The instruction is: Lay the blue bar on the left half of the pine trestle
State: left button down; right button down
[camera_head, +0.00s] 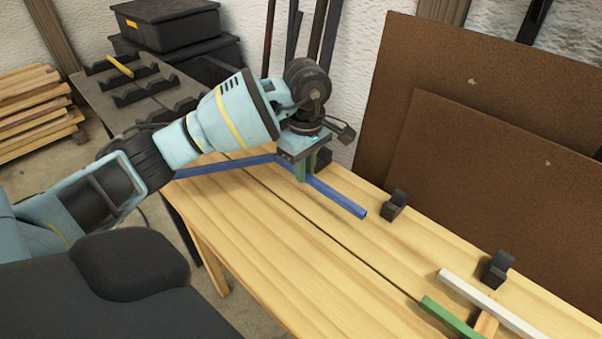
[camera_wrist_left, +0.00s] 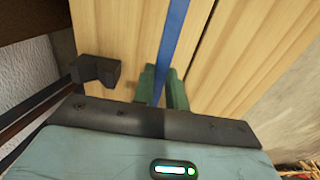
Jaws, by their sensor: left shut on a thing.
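The blue bar (camera_head: 338,196) is a thin lath with a bend near its middle. My left gripper (camera_head: 306,172) is shut on it close to the bend, with green fingers on either side. In the left wrist view the blue bar (camera_wrist_left: 173,38) runs up and away from between the fingertips (camera_wrist_left: 164,82). The pine trestle (camera_head: 300,240) is under the bar, with a dark seam along its top. The bar's left end reaches the trestle's far left edge. I cannot tell whether the bar touches the top. My right gripper is not in view.
Black blocks (camera_head: 393,205) and (camera_head: 497,268) stand along the trestle's back edge. A white bar (camera_head: 490,303) and a green bar (camera_head: 450,318) lie at its right end. Brown boards (camera_head: 480,100) lean behind. A dark rack bench (camera_head: 110,100) with a yellow bar (camera_head: 119,66) stands left.

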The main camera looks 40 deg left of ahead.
aim_at(301, 185)
pick_arm(q)
jog(key=shift+w+a+f, duration=0.1)
jog(key=shift+w+a, duration=0.2)
jog(key=shift+a, duration=0.2)
jog(key=shift+w+a, duration=0.25)
jog(key=shift+a, duration=0.2)
jog(key=shift+f, duration=1.75)
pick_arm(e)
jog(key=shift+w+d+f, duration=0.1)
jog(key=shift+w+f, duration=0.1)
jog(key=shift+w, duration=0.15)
pick_arm(q)
jog(key=shift+f+b, duration=0.15)
jog(key=shift+b, duration=0.15)
jog(key=c, duration=1.4)
grip_release()
jog(key=shift+c, duration=0.2)
jog(key=shift+o, duration=0.2)
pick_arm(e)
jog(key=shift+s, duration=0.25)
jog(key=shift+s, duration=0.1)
pick_arm(q)
notch_tip(301, 185, up, 12)
jog(key=p, duration=0.1)
jog(key=shift+r+p, duration=0.2)
jog(key=shift+p, duration=0.1)
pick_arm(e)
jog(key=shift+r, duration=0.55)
